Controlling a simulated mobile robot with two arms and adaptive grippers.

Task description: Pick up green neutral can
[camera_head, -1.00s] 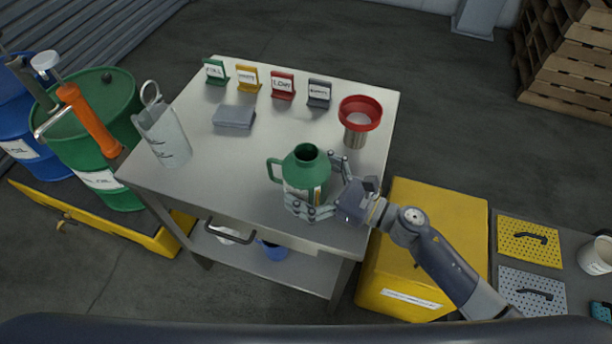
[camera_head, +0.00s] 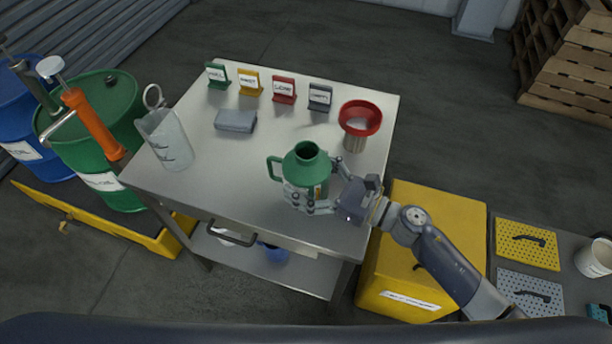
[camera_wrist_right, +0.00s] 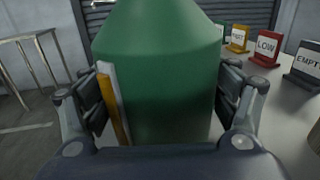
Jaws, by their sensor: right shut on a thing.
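The green can (camera_head: 307,163) has an open neck and a side handle pointing left. It stands upright near the front right of the metal table (camera_head: 225,190). My right gripper (camera_head: 317,192) is shut on the can's body, with its fingers around it from the right. In the right wrist view the can (camera_wrist_right: 160,75) fills the middle, with a finger pressed to each side. A pale and yellow label shows at its left edge. Whether the can's base touches the table is hard to tell. My left gripper is not in view.
A red funnel (camera_head: 360,117) on a metal cup stands behind the can. A clear jug (camera_head: 167,140) stands at the left, a grey block (camera_head: 236,121) near the middle. Several coloured signs (camera_head: 284,90) line the back edge. A yellow cabinet (camera_head: 425,250) is at the right.

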